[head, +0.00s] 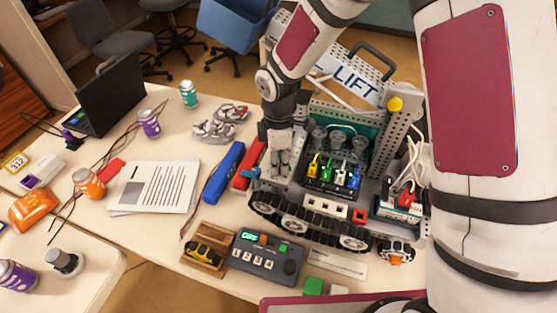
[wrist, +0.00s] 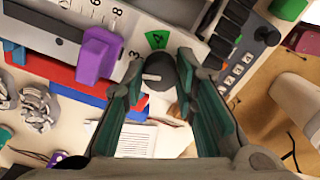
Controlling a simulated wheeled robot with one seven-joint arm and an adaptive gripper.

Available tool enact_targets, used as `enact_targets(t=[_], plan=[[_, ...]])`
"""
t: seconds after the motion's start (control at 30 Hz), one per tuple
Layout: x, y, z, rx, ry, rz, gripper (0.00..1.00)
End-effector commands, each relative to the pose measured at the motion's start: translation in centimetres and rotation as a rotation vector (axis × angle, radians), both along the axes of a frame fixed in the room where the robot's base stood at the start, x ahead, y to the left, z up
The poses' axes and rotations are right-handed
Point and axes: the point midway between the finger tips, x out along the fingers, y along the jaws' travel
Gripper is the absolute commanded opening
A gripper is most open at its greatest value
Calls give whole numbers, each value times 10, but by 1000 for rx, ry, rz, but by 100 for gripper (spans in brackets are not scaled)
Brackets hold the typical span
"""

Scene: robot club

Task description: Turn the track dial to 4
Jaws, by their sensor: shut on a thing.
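A dark round dial knob (wrist: 160,68) with a short white pointer line sits between the fingers of my gripper (wrist: 158,74) in the wrist view. My gripper is shut on this knob. The pointer line faces left in that view. A green sector marked 4 (wrist: 156,40) lies just above the knob, apart from the line's direction. In the head view my gripper (head: 279,160) reaches down at the left end of the tracked robot (head: 310,215), and the dial is hidden there.
A purple knob (wrist: 97,52) stands beside a numbered scale close to my left finger. A blue case (head: 224,172) and a red one lie left of my gripper. A grey control box (head: 266,258) stands in front of the tracks. Papers (head: 155,186) lie farther left.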

Motion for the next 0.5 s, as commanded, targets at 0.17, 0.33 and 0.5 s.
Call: enact_targets(t=[0.17, 0.33, 0.5], plan=[[0, 0, 0, -1, 0, -69, 0], [0, 0, 0, 0, 0, -189, 0], [-1, 0, 0, -1, 0, -343, 0]])
